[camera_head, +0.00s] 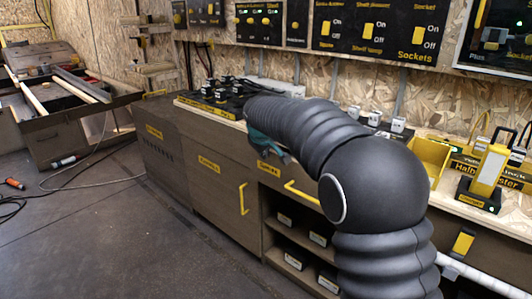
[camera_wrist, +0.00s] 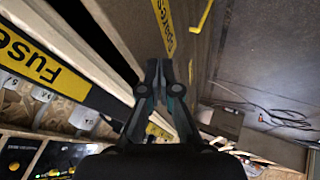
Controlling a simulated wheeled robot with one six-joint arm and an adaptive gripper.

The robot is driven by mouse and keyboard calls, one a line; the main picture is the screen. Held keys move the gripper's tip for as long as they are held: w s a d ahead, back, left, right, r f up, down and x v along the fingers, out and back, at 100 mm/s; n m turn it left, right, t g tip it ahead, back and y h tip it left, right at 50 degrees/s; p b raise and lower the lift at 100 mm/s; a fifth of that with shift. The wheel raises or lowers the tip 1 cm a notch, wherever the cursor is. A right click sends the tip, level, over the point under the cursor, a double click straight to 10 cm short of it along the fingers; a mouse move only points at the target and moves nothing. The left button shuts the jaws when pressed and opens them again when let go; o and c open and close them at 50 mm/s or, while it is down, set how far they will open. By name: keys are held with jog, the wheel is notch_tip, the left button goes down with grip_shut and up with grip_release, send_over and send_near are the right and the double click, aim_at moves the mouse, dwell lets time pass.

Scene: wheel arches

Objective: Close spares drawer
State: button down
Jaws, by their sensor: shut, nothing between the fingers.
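The drawer front with the yellow "Spares" label (camera_wrist: 166,25) shows at the top of the wrist view. My gripper (camera_wrist: 164,66) is shut and empty, its fingertips pointing toward the drawer front just beside this label. I cannot tell whether they touch it. In the head view my gripper (camera_head: 268,146) is mostly hidden behind my dark ribbed arm, near the bench's front edge. A yellow label (camera_head: 268,171) shows just below it on the cabinet front, too small to read. How far the spares drawer stands out is unclear.
A "Fuse" sign (camera_wrist: 38,58) runs along the bench edge. A yellow door handle (camera_head: 243,198) and a horizontal yellow handle (camera_head: 300,192) stick out of the cabinets. Open shelves (camera_head: 300,245) hold small boxes. The floor (camera_head: 110,240) before the bench is clear, with cables farther left.

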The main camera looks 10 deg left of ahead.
jog(key=a+p+v, duration=0.1)
jog(key=v, duration=1.2)
jog(key=s+d+n+g+h+p, duration=0.1)
jog(key=s+d+n+g+h, duration=0.5)
jog(key=n, duration=1.3)
jog(key=w+d+f+y, duration=0.1)
jog(key=d+f, duration=0.1)
jog(key=f, duration=0.1)
jog(key=w+d+f+t+y, duration=0.1)
jog(key=w+d+f, duration=0.1)
jog(key=f, duration=0.1)
jog(key=w+d+f+t+b, duration=0.1)
jog(key=d+f, duration=0.2)
jog(key=shift+w+f+y, duration=0.2)
jog(key=shift+f+y, duration=0.05)
jog(key=shift+y, duration=0.15)
jog(key=shift+w+d, duration=0.3)
jog(key=shift+w, duration=0.3)
